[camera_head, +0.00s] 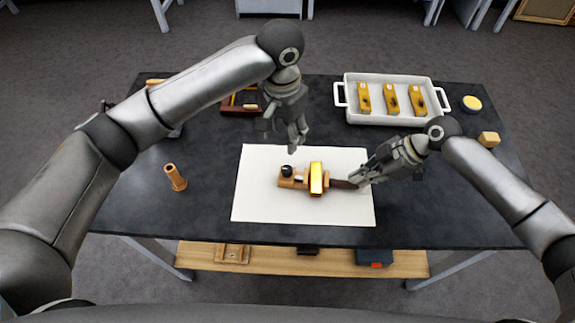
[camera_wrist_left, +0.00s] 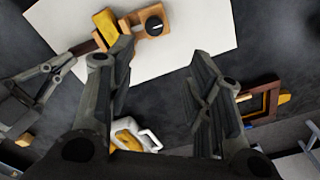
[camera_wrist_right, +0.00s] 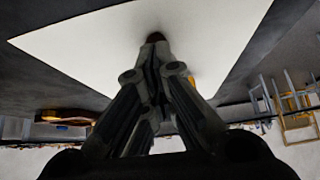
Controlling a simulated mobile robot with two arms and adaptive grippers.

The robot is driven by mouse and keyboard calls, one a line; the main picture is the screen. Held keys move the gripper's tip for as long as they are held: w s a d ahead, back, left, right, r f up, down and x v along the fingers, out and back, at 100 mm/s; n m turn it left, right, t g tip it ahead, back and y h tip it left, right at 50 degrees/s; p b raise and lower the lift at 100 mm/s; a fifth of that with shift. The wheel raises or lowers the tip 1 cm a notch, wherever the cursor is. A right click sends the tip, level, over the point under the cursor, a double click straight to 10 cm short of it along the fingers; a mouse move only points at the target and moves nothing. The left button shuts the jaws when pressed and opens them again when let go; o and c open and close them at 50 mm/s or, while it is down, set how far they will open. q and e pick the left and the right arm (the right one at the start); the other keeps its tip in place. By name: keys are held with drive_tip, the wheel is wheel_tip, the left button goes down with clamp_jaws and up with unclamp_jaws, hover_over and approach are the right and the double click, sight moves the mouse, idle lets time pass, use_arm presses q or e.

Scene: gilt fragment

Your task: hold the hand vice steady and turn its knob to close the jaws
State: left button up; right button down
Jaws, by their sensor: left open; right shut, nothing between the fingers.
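The hand vice (camera_head: 291,182) lies on a white sheet (camera_head: 260,209), with a wooden body, a black knob (camera_head: 287,171) at its left end and a dark brown handle (camera_head: 343,184) at its right. A gilt piece (camera_head: 316,178) sits at its middle; the jaw gap is too small to judge. My left gripper (camera_head: 297,145) is open and empty above and behind the knob; the knob (camera_wrist_left: 154,25) shows beyond its fingers in the left wrist view. My right gripper (camera_head: 358,180) is shut at the handle's end, with the handle tip (camera_wrist_right: 155,37) just beyond its fingertips; contact is unclear.
A white tray (camera_head: 395,120) with three gilt pieces stands at the back right. A yellow round thing (camera_head: 471,103) and a small block (camera_head: 489,139) lie right of it. A wooden cylinder (camera_head: 175,177) stands at the left. The sheet's front part is clear.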

sight(287, 170)
drive_tip(key=shift+s+f, duration=0.15)
drive_tip(key=shift+f, duration=0.1)
use_arm(q)
drive_tip(key=f, duration=0.8)
drive_tip(key=s+f, duration=0.1)
drive_tip(key=f, duration=0.3)
drive_tip(key=shift+d, duration=0.35)
clamp_jaws()
use_arm(e)
drive_tip(key=shift+r, duration=0.1)
